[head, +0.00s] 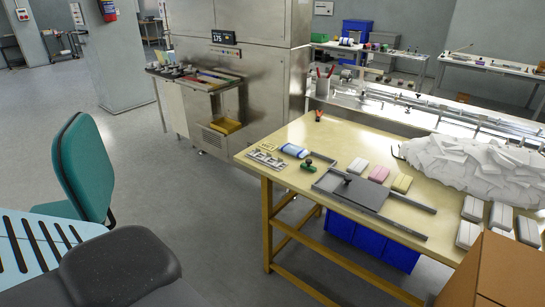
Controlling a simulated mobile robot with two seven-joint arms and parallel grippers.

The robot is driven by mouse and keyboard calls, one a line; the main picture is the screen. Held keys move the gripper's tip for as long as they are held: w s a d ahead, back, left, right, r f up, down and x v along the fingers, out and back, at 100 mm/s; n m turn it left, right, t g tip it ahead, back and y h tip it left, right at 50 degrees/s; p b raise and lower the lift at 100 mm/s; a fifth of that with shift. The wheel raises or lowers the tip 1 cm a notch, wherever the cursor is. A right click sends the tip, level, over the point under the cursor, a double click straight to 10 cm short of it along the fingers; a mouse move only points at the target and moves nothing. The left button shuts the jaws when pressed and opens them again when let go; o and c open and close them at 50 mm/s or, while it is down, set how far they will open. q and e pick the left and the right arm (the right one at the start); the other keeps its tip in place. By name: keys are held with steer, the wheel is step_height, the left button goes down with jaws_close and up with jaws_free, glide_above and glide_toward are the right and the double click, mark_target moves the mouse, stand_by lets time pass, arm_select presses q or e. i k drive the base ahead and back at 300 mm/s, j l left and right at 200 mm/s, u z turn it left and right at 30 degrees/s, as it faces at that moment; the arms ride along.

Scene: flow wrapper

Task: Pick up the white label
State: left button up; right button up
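I cannot make out for sure which thing is the white label. A large heap of white, sheet-like pieces (470,165) lies at the right of the yellow-topped wooden table (335,135). A small white-and-blue item (294,150) lies near the table's far left corner. White and grey blocks (468,234) lie at the table's right, partly hidden by a cardboard box. Neither of my grippers is in view.
A cardboard box (500,272) stands bottom right. A teal chair (83,165) stands left. Open floor lies between chair and table.

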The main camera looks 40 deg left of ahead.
mark_target(279, 161)
steer(key=i+j, duration=0.1)
steer(key=j, duration=0.3)
steer(key=i+j, duration=0.15)
steer(key=j, duration=0.25)
steer(key=i+j, duration=0.1)
steer(key=j, duration=0.3)
steer(key=i+j, duration=0.15)
steer(key=j, duration=0.25)
steer(key=i+j, duration=0.1)
steer(key=j, duration=0.3)
steer(key=i+j, duration=0.15)
steer(key=j, duration=0.25)
steer(key=i+j, duration=0.1)
steer(key=j, duration=0.3)
